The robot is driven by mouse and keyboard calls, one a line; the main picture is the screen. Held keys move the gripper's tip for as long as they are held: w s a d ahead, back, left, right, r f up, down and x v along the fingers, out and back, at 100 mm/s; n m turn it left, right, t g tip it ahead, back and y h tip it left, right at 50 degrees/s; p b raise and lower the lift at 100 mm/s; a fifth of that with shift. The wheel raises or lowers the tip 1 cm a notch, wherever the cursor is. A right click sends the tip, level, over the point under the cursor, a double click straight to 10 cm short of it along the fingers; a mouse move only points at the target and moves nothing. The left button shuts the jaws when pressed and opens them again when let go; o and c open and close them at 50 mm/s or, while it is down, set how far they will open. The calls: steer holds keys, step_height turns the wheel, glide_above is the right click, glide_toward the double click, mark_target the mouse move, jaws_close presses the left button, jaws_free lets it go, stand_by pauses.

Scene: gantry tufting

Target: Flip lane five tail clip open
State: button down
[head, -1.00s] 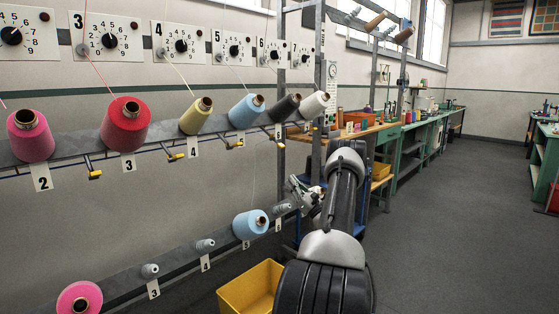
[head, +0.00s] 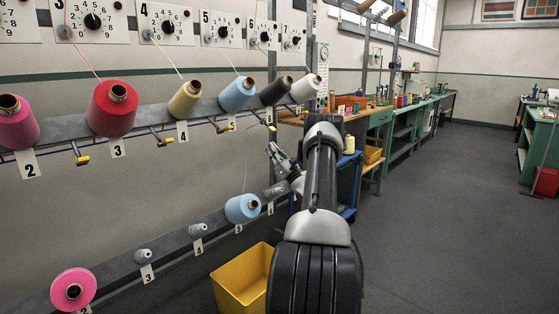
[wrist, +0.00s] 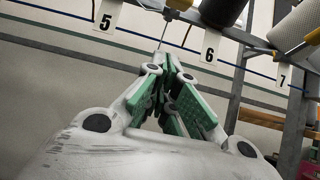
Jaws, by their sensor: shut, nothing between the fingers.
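The number 5 tag shows on the upper bar in the wrist view (wrist: 106,18), below the light blue cone (head: 237,95) in the head view. A small clip with a yellow part (wrist: 180,5) hangs from the bar between the 5 and 6 tags; its top is cut off, and I cannot tell whether it is open. My gripper (wrist: 165,62) is shut and empty, its green-padded fingers pointing up just below this clip, seemingly apart from it. In the head view my gripper (head: 272,147) is small, in front of the wall under the upper bar.
The lower bar (head: 180,238) carries a light blue cone (head: 242,208), a pink cone (head: 73,290) and small grey holders. A yellow bin (head: 242,278) stands on the floor below. A metal upright (wrist: 295,120) stands right of my gripper. Open floor lies to the right.

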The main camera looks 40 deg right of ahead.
mark_target(269, 127)
steer(key=shift+s+r, duration=0.15)
steer(key=shift+r, duration=0.95)
steer(key=shift+s+r, duration=0.1)
steer(key=shift+r, duration=1)
steer(key=shift+s+r, duration=0.1)
steer(key=shift+s+r+g, duration=0.1)
steer(key=shift+g, duration=0.6)
steer(key=shift+s+r+g, duration=0.15)
steer(key=shift+g, duration=0.35)
